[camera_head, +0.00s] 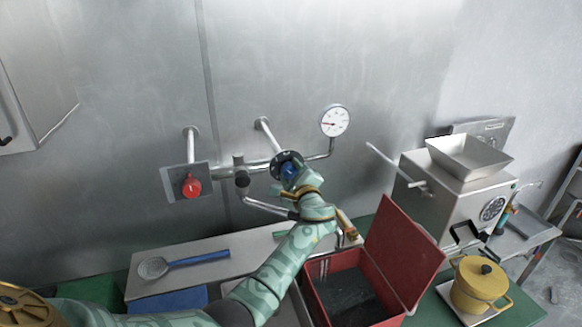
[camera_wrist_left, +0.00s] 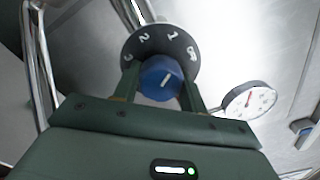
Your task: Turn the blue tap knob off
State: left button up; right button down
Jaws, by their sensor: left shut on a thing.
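The blue tap knob (camera_head: 289,170) sits at the middle of a dark round dial on the wall pipe. In the left wrist view the blue knob (camera_wrist_left: 162,78) has a white pointer line, and the dark dial (camera_wrist_left: 160,47) behind it carries white numbers. My left gripper (camera_head: 292,178) reaches up to the knob from below; in the wrist view its two fingers (camera_wrist_left: 160,90) stand on either side of the knob, shut on it. The arm and hand hide part of the knob in the head view. My right gripper is not in view.
A red knob (camera_head: 191,186) on a plate is left of the dial. A pressure gauge (camera_head: 334,120) is at its upper right. Below are an open red box (camera_head: 404,250), a blue-handled strainer (camera_head: 196,260) and a yellow pot (camera_head: 479,285). A metal grinder (camera_head: 449,192) stands at right.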

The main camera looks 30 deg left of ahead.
pick_arm(q)
jog(key=m+p, duration=0.2)
jog(key=m, duration=0.2)
jog(key=shift+p, duration=0.3)
jog(key=shift+s+f+m+p, duration=0.15)
jog(key=shift+m+p, duration=0.55)
jog(key=shift+m, duration=0.8)
jog(key=shift+f+m, duration=0.1)
jog(key=shift+m, duration=0.2)
jog(key=o, duration=1)
